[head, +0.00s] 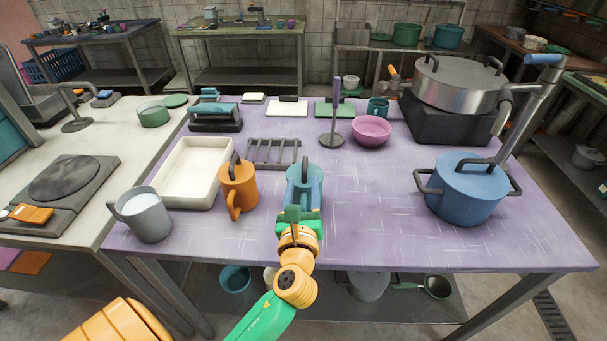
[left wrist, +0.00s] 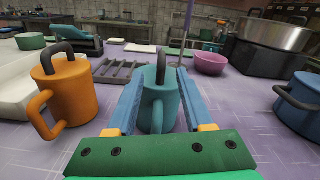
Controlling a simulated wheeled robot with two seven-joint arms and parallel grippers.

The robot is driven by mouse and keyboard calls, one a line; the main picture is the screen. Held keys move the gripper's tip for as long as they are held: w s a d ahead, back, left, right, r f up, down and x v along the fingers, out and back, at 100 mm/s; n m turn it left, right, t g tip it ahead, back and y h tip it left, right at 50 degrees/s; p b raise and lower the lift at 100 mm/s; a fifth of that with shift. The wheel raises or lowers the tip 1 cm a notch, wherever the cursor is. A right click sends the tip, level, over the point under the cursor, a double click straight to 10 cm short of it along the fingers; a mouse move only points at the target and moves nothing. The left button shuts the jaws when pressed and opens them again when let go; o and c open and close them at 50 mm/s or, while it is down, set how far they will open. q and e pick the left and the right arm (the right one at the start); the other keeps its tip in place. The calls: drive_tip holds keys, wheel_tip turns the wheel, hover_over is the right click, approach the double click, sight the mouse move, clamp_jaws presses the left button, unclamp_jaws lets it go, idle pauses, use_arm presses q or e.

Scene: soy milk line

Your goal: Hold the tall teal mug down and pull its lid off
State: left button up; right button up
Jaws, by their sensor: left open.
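The tall teal mug (head: 304,172) stands upright on the purple table, near the front middle. In the left wrist view the mug (left wrist: 157,105) shows its handle toward me. Its lid, with a dark upright loop handle (left wrist: 162,58), sits on top. My left gripper (head: 303,198) is open at the mug. In the left wrist view its two blue fingers (left wrist: 158,92) lie on either side of the mug, with the mug between them. I cannot tell whether they touch it. My right gripper is not in view.
An orange lidded mug (head: 238,188) stands close left of the teal mug. A cream tray (head: 171,200), a grey mug (head: 148,220) and a dark rack (head: 273,152) are near. A blue pot (head: 465,192) stands right, with clear table between.

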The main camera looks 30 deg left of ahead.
sight(304, 175)
use_arm(q)
drive_tip(key=shift+w+a+r+t, duration=0.15)
drive_tip(key=shift+w+a+r, duration=0.1)
drive_tip(key=shift+w+r, duration=0.2)
drive_tip(key=shift+w+a+r+t, duration=0.15)
drive_tip(key=shift+w+a+r, duration=0.05)
drive_tip(key=shift+w+r, duration=0.2)
drive_tip(key=shift+w+a+f, duration=0.2)
drive_tip(key=shift+w+a, duration=0.1)
drive_tip(key=shift+w, duration=0.2)
drive_tip(key=shift+w+a+f, duration=0.2)
drive_tip(key=shift+w+a, duration=0.1)
drive_tip(key=shift+w, duration=0.15)
drive_tip(key=shift+w+a+f, duration=0.15)
drive_tip(key=shift+w, duration=0.05)
drive_tip(key=shift+s, duration=0.15)
drive_tip(key=shift+c, duration=0.8)
drive_tip(key=shift+s+d+r, duration=0.1)
drive_tip(key=shift+d+r, duration=0.1)
clamp_jaws()
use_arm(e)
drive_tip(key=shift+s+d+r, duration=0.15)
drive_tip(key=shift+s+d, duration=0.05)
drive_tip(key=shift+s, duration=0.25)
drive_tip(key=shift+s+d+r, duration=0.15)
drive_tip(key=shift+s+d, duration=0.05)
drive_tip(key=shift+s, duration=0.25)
